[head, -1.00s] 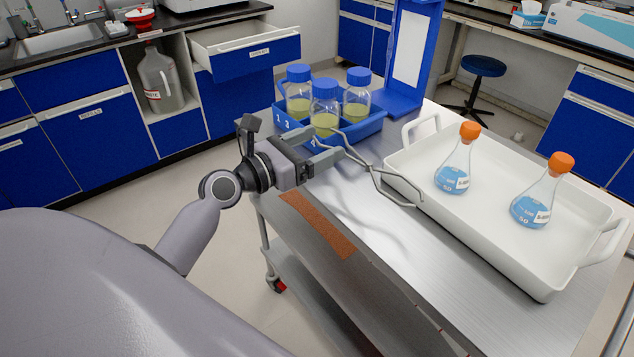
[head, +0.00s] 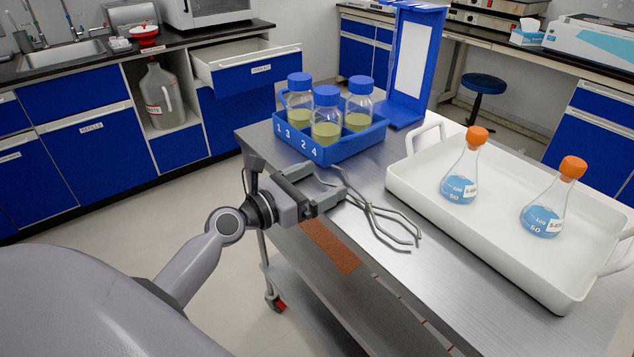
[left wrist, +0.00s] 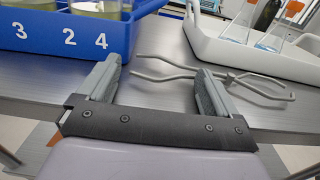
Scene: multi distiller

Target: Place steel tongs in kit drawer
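The steel tongs (head: 385,222) lie on the steel cart top, between the blue bottle rack and the white tray. My left gripper (head: 335,187) is open at their left end. In the left wrist view its fingers (left wrist: 157,80) are wide apart. Part of the tongs shows between them, and the tongs (left wrist: 255,84) run on past the right finger, which hides a piece of them. No grip on them shows. A drawer (head: 258,72) stands pulled open in the blue cabinet at the back left; its label is too small to read surely. My right gripper is out of view.
The blue rack (head: 345,150) with several blue-capped bottles stands just behind the gripper. The white tray (head: 500,245) with two orange-capped flasks is to the right. Open floor separates cart and cabinets.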

